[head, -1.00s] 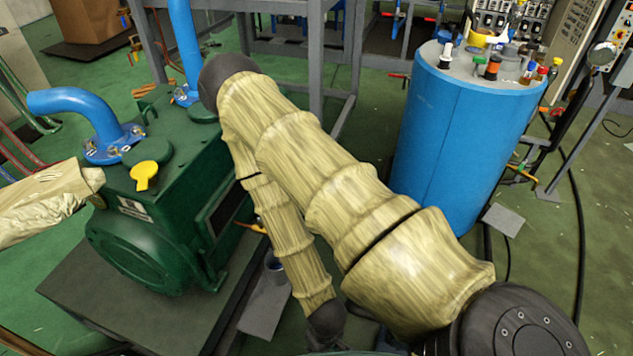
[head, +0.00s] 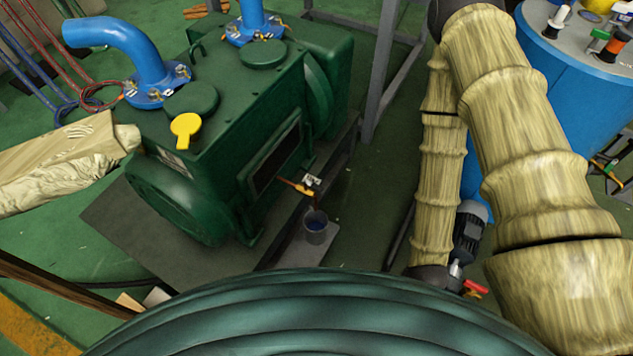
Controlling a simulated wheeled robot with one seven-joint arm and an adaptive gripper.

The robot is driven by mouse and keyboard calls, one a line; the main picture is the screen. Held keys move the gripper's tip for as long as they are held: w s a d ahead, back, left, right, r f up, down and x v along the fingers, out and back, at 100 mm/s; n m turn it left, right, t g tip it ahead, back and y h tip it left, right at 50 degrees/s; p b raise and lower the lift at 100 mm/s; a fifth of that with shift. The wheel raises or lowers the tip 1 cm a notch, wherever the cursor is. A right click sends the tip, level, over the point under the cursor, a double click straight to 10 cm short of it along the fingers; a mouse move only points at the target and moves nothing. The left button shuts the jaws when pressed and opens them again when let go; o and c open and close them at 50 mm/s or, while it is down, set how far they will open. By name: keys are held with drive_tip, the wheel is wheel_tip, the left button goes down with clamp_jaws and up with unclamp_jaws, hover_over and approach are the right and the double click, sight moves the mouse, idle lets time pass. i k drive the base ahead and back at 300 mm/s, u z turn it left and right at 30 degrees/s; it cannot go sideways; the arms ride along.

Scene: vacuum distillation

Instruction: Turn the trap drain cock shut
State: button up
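The cock with an orange lever (head: 296,187) sits low on the front of the dark green pump (head: 222,121), with a small tag beside it. A small grey cup (head: 315,227) with dark liquid stands below it. A second small fitting with a red handle (head: 475,288) shows beside the end of my forearm, partly hidden. I cannot tell which of these is the trap drain cock, nor whether either is open. My sleeved arm reaches up and folds back down on the right. Its dark wrist is at the lower middle right; the gripper fingers do not show.
A blue drum (head: 572,70) with bottles on top stands at the right, partly behind my arm. A grey finned motor (head: 470,228) is beside my forearm. A grey frame post (head: 380,70) stands behind the pump. Green floor (head: 365,200) is clear between pump and arm.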

sight(315, 187)
drive_tip(key=u, duration=1.1)
drive_tip(key=k, duration=0.8)
drive_tip(key=z, duration=0.45)
drive_tip(key=i, duration=0.4)
drive_tip(key=u, duration=0.1)
